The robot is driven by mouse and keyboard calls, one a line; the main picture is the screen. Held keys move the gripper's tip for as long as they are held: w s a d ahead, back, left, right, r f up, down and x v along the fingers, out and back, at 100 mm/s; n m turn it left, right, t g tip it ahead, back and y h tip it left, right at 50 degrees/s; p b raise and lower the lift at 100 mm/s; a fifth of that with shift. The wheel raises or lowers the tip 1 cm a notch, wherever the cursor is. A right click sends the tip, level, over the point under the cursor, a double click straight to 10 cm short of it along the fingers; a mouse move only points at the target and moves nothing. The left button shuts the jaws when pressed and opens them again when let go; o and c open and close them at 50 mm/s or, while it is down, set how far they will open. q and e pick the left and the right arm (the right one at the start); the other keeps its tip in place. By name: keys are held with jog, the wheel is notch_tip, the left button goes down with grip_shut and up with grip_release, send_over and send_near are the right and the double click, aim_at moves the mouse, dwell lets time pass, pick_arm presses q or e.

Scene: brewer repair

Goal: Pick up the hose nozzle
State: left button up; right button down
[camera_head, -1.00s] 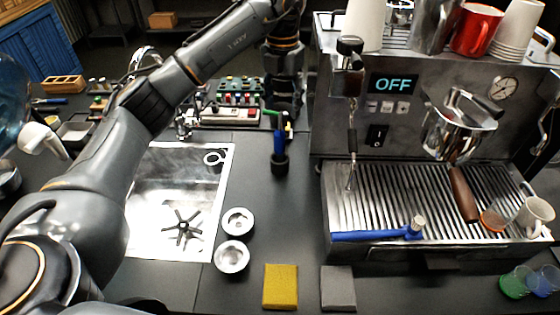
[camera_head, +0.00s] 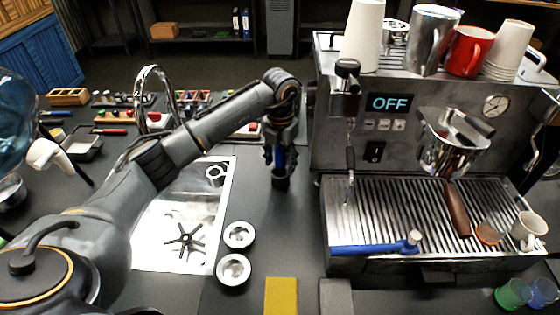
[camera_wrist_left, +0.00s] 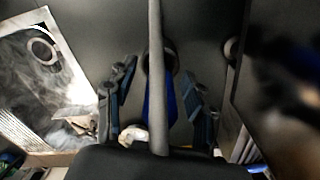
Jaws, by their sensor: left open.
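The hose nozzle (camera_head: 280,159), as I take it, is a blue upright piece with a round black end on the dark counter, between the sink and the espresso machine. My left gripper (camera_head: 281,152) is over it from above and hides its top. In the left wrist view, the blue nozzle (camera_wrist_left: 170,105) lies between the two spread fingers of my left gripper (camera_wrist_left: 158,108), with a gap visible on each side. A grey rod crosses in front of it there and hides part of it. My right gripper is not in view.
The espresso machine (camera_head: 330,140) stands close to the right, with a blue-handled tool (camera_head: 375,248) on its drip tray. The sink (camera_head: 150,225) is to the left. Two metal cups (camera_head: 234,269) and a yellow block (camera_head: 281,297) sit nearer. The counter around the nozzle is clear.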

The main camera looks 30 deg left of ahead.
pick_arm(q)
jog(key=shift+f, duration=0.5)
grip_shut()
